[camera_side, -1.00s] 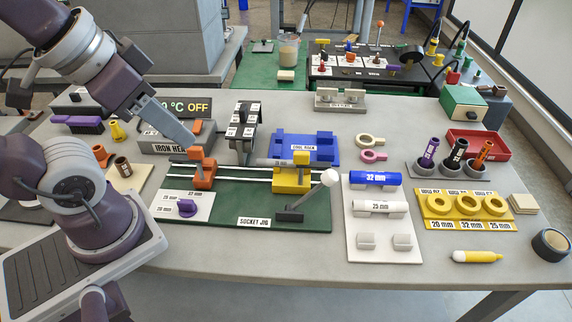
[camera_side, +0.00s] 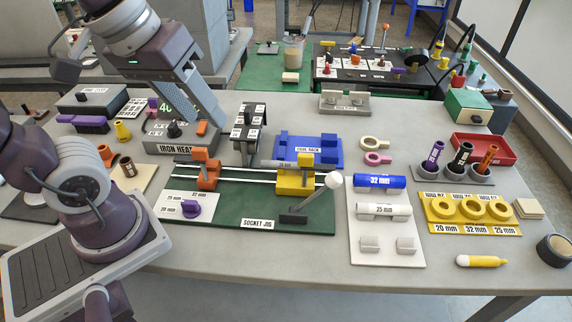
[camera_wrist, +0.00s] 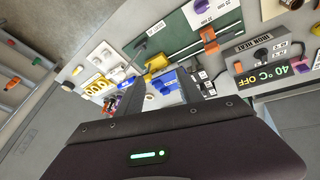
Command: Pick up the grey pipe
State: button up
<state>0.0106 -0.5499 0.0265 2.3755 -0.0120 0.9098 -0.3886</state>
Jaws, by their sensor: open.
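The grey pipe (camera_side: 277,163) lies horizontally at the yellow clamp (camera_side: 295,181) of the green socket jig (camera_side: 240,210); its left end sticks out toward the orange clamp (camera_side: 206,171). My gripper (camera_side: 214,118) is above the table, behind and to the left of the pipe, near the iron heater (camera_side: 172,147). It is open, and no object shows between its fingers. In the wrist view, the two fingers (camera_wrist: 160,85) point toward the blue rack (camera_wrist: 163,85). The yellow clamp (camera_wrist: 155,63) shows beyond them, and I cannot make out the pipe clearly there.
A white stand with a blue pipe (camera_side: 380,181) and a white pipe (camera_side: 384,210) is right of the jig. A white-tipped lever (camera_side: 332,181) rises at the jig's right end. A black labelled block (camera_side: 250,128) stands behind the jig.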

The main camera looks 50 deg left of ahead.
jog(key=w+f+n+g, duration=0.2)
jog(key=w+n, duration=0.8)
jog(key=n+g, duration=0.3)
jog(key=n, duration=0.9)
send_over(286, 165)
notch_tip(286, 165, down, 10)
jog(key=f, duration=0.3)
jog(key=w+f, duration=0.1)
jog(key=f, duration=0.6)
jog(key=shift+w+d+f, duration=0.15)
jog(key=shift+w+f, duration=0.05)
jog(key=shift+f, duration=0.1)
grip_shut()
